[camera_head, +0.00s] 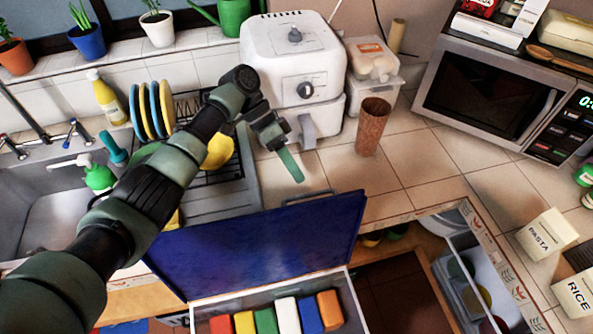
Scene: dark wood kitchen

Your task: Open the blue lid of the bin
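The blue lid (262,248) is a large flat panel in the lower middle of the head view. It stands raised and tilted in front of the counter. Its lower edge runs along the back of a white-rimmed container (353,305), which appears to be the bin. The container's top is uncovered, and several coloured blocks show inside. My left arm reaches across from the lower left, covering part of the lid's left side. My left gripper (290,164) is above the counter, beyond the lid's upper edge and apart from it. Its finger opening is not clear. My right gripper is out of view.
A white air fryer (293,60) stands close behind my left gripper. A brown cup (373,127), a dish rack with plates (160,108) and a microwave (490,95) are on the counter. An open drawer (472,280) is at lower right.

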